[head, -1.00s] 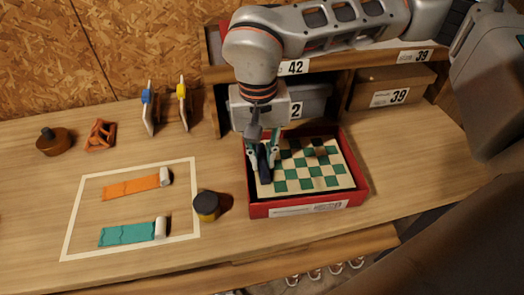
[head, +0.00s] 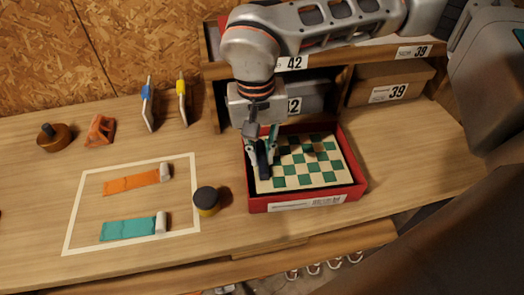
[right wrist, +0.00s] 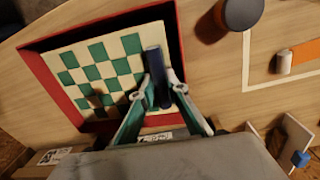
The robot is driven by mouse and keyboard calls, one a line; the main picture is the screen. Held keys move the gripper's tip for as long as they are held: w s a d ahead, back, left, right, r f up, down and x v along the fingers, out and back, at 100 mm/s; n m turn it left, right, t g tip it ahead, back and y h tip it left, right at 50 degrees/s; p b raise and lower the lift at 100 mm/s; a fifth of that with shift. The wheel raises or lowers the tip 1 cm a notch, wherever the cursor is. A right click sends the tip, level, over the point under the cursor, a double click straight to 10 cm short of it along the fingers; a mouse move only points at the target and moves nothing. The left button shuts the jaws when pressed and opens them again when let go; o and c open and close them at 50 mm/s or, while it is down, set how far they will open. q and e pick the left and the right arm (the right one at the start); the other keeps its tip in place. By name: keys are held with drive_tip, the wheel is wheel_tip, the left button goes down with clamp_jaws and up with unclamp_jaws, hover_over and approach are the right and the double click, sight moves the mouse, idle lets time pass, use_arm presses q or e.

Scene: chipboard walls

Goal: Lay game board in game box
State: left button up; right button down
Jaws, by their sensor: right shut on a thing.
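The game board (head: 292,182), checked green and cream, lies within the walls of the open red game box (head: 308,201). It looks about level; I cannot tell whether it rests on the box floor. My right gripper (head: 262,155) reaches down from above at the board's left side, shut on a dark bar on the board. In the right wrist view, the bar stands between the fingertips of my right gripper (right wrist: 158,92). A dark gap shows between the board (right wrist: 88,62) and the red box wall (right wrist: 54,88). My left gripper is out of view.
A dark-lidded jar (head: 206,200) stands just left of the box. Orange (head: 132,182) and teal (head: 128,229) strips lie inside a pale outline further left. A shelf with cardboard boxes (head: 390,92) is behind. The table right of the box is clear.

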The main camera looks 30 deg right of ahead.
drive_tip(key=shift+f, duration=0.15)
drive_tip(key=shift+f, duration=0.45)
idle(0.6)
idle(0.3)
idle(0.4)
drive_tip(key=shift+p, duration=0.4)
drive_tip(key=shift+f+b, duration=0.4)
drive_tip(key=shift+f, duration=0.8)
